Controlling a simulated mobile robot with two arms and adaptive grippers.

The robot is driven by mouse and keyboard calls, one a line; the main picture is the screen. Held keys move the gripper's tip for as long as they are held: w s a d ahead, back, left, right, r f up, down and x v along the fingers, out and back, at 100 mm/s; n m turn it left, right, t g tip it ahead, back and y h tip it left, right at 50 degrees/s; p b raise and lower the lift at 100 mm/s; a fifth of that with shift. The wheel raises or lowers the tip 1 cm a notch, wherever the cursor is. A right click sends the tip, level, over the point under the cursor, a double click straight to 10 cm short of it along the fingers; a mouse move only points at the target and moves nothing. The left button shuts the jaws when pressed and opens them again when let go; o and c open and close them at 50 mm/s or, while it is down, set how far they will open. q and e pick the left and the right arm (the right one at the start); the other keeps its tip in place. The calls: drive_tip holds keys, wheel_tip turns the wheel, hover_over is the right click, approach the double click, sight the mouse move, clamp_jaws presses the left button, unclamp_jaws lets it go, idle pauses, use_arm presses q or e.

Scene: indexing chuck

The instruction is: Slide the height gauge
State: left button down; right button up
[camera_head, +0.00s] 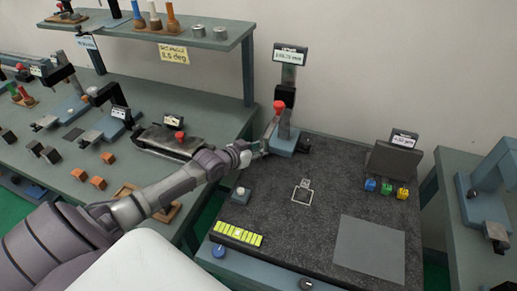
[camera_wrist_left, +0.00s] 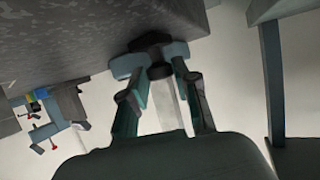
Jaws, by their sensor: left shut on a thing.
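The height gauge stands at the back left of the dark granite plate (camera_head: 335,220), with a blue-grey base (camera_head: 282,148), an upright column, a black slider (camera_head: 285,96) and a display (camera_head: 290,54) on top. A red knob (camera_head: 279,105) sits by the slider. My left gripper (camera_head: 260,148) reaches in from the left and is shut on the height gauge low down, at its left side. In the left wrist view, the fingers (camera_wrist_left: 157,75) meet at a dark part and the blue-grey base (camera_wrist_left: 127,66). The exact grip is partly hidden. My right gripper is out of view.
A small white square frame (camera_head: 302,192) lies mid-plate and a grey mat (camera_head: 369,249) front right. A black angled block (camera_head: 394,160) with coloured cubes (camera_head: 386,188) stands back right.

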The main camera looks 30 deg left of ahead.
use_arm(q)
drive_tip(key=shift+d+r, duration=0.1)
drive_tip(key=shift+d, duration=0.15)
drive_tip(key=d+p, duration=0.1)
drive_tip(key=d, duration=0.1)
drive_tip(key=w+d+p, duration=0.1)
drive_tip(key=d+p, duration=0.1)
drive_tip(key=d, duration=0.1)
drive_tip(key=shift+w+d+r, duration=0.15)
drive_tip(key=shift+d+r, duration=0.05)
drive_tip(key=shift+d, duration=0.1)
drive_tip(key=d, duration=0.2)
drive_tip(key=w+d+p, duration=0.1)
drive_tip(key=d, duration=0.3)
drive_tip(key=shift+w+f, duration=0.2)
drive_tip(key=shift+w, duration=0.1)
